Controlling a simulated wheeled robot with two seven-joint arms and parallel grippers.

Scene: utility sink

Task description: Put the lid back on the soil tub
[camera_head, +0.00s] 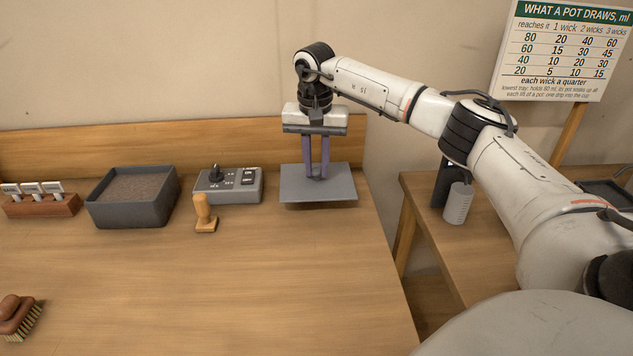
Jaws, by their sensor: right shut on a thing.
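The soil tub (130,212) is a dark grey rectangular tub near the back of the bench, left of centre. It is uncovered and brown soil (132,188) shows inside. The lid (318,188) is a flat grey plate with a small knob on top, at the bench's right end. My right gripper (317,172) points down and is shut on the lid's knob. The lid looks roughly level and slightly above the bench, with a shadow under its front edge. My left gripper is not in view.
A grey control box (240,187) with a dial and a wooden stamp-like tool (205,213) stand between the tub and the lid. A wooden block with white tags (40,204) is left of the tub. A brush (18,316) lies front left. The bench's front middle is clear.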

